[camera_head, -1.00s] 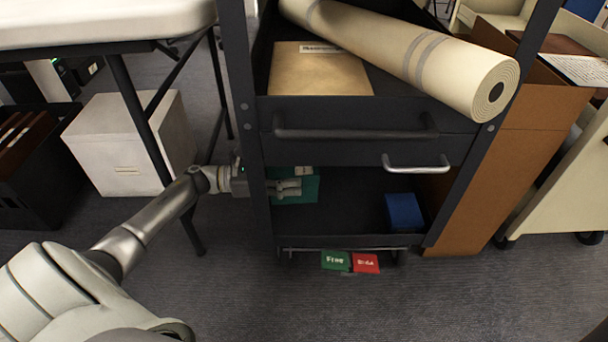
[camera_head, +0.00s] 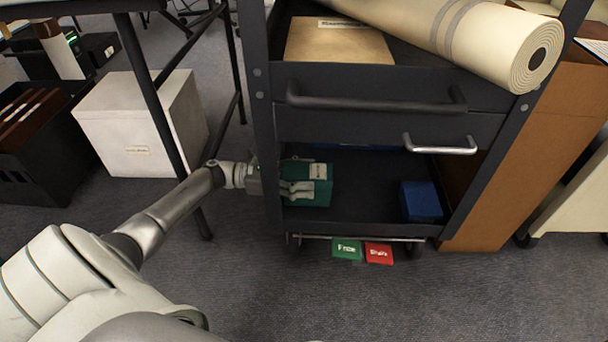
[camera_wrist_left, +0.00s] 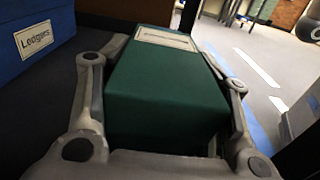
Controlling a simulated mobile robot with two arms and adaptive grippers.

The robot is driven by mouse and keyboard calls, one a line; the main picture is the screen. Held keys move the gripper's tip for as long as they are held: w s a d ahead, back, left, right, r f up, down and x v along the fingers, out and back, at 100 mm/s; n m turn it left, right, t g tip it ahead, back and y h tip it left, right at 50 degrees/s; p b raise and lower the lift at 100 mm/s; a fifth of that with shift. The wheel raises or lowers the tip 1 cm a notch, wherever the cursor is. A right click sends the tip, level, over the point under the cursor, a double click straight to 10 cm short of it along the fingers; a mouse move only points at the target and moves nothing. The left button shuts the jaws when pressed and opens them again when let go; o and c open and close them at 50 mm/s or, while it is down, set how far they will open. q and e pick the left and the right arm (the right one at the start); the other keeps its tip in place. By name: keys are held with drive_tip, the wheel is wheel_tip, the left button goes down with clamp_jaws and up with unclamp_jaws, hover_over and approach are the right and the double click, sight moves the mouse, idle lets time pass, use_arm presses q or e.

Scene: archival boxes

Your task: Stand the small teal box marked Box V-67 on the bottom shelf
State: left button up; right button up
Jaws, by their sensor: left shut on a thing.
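The small teal box (camera_head: 318,190) is at the left end of the cart's bottom shelf (camera_head: 363,190), just inside the left post. It also shows in the left wrist view (camera_wrist_left: 165,90), with a pale label on its top face; the label's writing is too small to read. My left gripper (camera_head: 300,189) reaches in past the post and is shut on the teal box, with one finger along each side in the wrist view. I cannot tell whether the box's underside touches the shelf. My right gripper is not in view.
A blue box (camera_head: 421,201) stands at the shelf's right end; a blue box labelled Ledgers (camera_wrist_left: 38,38) shows in the wrist view. A drawer (camera_head: 385,125) with handles is above. The shelf's middle is clear.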

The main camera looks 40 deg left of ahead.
use_arm(q)
drive_tip(key=shift+f+b, duration=0.65)
idle(0.4)
drive_tip(key=o, duration=1.4)
drive_tip(key=shift+o, duration=0.2)
